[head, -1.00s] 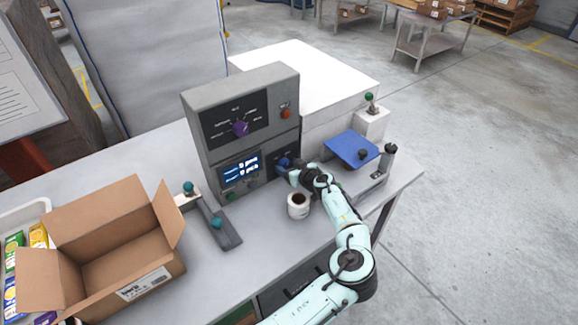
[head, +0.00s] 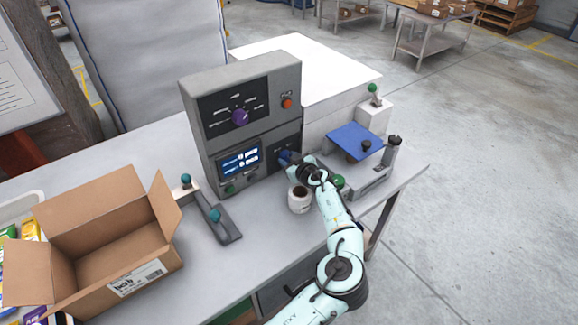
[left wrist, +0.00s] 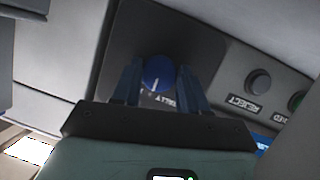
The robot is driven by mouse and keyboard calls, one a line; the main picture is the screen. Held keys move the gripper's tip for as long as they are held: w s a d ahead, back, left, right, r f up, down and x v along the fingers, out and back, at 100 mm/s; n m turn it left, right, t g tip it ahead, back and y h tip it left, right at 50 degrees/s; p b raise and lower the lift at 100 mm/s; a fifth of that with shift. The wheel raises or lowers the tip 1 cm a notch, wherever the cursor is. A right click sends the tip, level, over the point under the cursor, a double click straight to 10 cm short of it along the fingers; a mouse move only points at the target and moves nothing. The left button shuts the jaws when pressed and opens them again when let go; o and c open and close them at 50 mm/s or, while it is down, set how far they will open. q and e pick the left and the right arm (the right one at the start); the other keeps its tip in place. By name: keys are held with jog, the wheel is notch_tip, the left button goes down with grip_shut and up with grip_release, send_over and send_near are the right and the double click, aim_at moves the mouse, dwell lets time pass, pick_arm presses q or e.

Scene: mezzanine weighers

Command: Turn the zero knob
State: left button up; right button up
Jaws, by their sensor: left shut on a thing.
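A grey weigher console (head: 255,125) stands on the table. The blue knob (left wrist: 158,74) sits on a dark plate in the left wrist view, with a white pointer line and a partly hidden label ending in what looks like "ALLY". In the head view this knob (head: 285,156) is low on the console's right side, partly covered by my gripper. My left gripper (left wrist: 157,80) has one finger on each side of the knob and is shut on it; it also shows in the head view (head: 289,160). My right gripper is out of view.
A white mug (head: 299,201) of dark liquid stands close under my left wrist. A blue-topped scale (head: 354,141) is to the right. A purple knob (head: 240,117) is higher on the console. A lever fixture (head: 218,218) and open cardboard box (head: 100,235) are left.

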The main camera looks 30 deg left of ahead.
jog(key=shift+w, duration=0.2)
pick_arm(q)
jog(key=o, duration=1)
jog(key=shift+o, duration=0.2)
jog(key=shift+b+v, duration=1.5)
jog(key=shift+v, duration=5.2)
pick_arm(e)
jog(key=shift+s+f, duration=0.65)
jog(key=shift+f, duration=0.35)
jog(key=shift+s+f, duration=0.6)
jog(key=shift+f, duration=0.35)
pick_arm(q)
jog(key=shift+w+r, duration=0.1)
